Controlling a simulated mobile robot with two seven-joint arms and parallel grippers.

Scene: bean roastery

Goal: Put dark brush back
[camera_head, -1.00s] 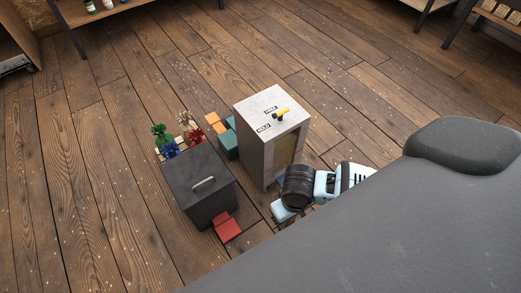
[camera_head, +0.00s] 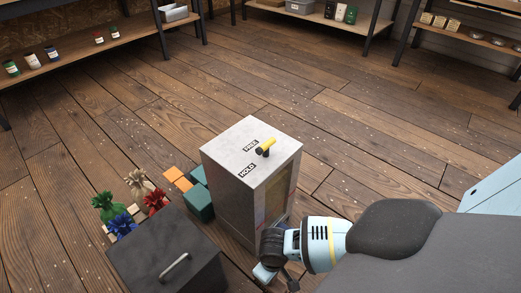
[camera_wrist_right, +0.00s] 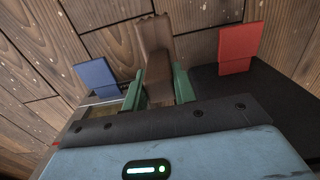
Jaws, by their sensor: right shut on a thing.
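My right gripper (camera_wrist_right: 158,88) has green fingers in the right wrist view. It is shut on an upright brown piece (camera_wrist_right: 153,42), seen between the fingers; I cannot tell whether this is the dark brush. In the head view my right arm reaches down beside the pale cabinet (camera_head: 250,170), and its fingertips are hidden. Tufted brushes stand at the left of the head view: green (camera_head: 107,206), blue (camera_head: 123,225), red (camera_head: 155,202) and cream (camera_head: 139,182). No dark tuft is clear among them. My left gripper is not in view.
A dark box (camera_head: 150,245) with a metal handle stands in front of the brushes. Orange (camera_head: 176,179) and teal (camera_head: 200,205) blocks sit beside the cabinet. A blue plate (camera_wrist_right: 95,75) and a red plate (camera_wrist_right: 238,46) flank my gripper. The plank floor behind is clear up to the shelves.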

